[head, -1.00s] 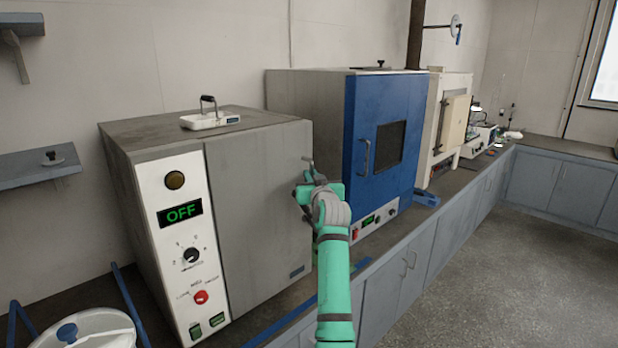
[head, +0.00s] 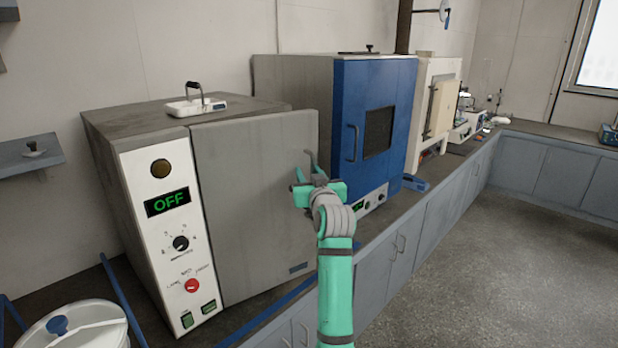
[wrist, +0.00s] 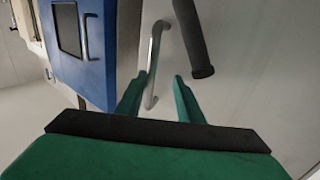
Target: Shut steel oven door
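The steel oven (head: 105,135) stands at the left on the counter, with a white control panel reading OFF. Its plain grey door (head: 250,200) stands slightly ajar, its right edge out from the body. My gripper (head: 308,182) is at the door's right edge. In the wrist view, the metal bar handle (wrist: 156,50) runs between the two green fingers of my gripper (wrist: 159,78). The fingers are apart, with space beside the bar. The door face (wrist: 245,60) fills the right of that view. In the head view my gripper partly hides the handle.
A blue oven (head: 345,95) stands close to the right of the steel oven. A white device (head: 195,106) with a black handle rests on the steel oven's top. A white lidded bucket (head: 80,330) is at lower left. The floor (head: 480,240) at right is clear.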

